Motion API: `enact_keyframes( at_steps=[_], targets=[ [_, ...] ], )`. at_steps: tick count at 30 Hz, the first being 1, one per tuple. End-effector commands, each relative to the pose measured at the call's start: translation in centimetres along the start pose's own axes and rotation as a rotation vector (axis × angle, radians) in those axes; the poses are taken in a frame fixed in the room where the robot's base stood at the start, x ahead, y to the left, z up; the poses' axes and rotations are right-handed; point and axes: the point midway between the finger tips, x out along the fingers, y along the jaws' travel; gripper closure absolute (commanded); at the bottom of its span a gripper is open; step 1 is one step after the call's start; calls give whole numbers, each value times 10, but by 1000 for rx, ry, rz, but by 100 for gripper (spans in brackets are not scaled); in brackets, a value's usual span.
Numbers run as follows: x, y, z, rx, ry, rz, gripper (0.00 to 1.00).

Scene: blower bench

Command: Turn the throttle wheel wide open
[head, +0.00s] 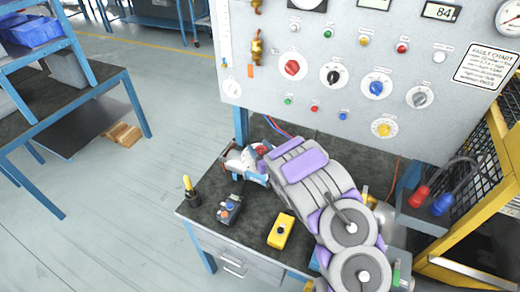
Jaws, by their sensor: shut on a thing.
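My gripper (260,157) is at the far end of my arm, low over the back left of the dark bench. It is shut at a small red part that I take for the throttle wheel (262,149). This part sits beside a small white machine (236,157). My gripper and arm hide most of the wheel, so its shape and how far it is turned cannot be seen.
The bench top (255,208) holds a dark control box (230,206), a yellow meter (281,230) and a yellow-handled tool (188,187). A grey panel (330,105) with coloured knobs stands behind. Red and blue levers (421,195) and a yellow cage frame (465,235) stand right.

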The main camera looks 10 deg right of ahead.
Motion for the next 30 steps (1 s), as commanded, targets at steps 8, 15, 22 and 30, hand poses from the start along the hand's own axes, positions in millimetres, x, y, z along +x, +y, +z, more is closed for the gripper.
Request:
enact_keyframes(
  at_steps=[8, 15, 22, 30],
  targets=[
    [-1, -1, 5, 4, -9, -59, 72],
    [-1, -2, 4, 4, -10, -69, 72],
    [-1, -2, 4, 4, -9, -69, 41],
    [-1, -2, 3, 3, -6, -67, 16]
  ],
)
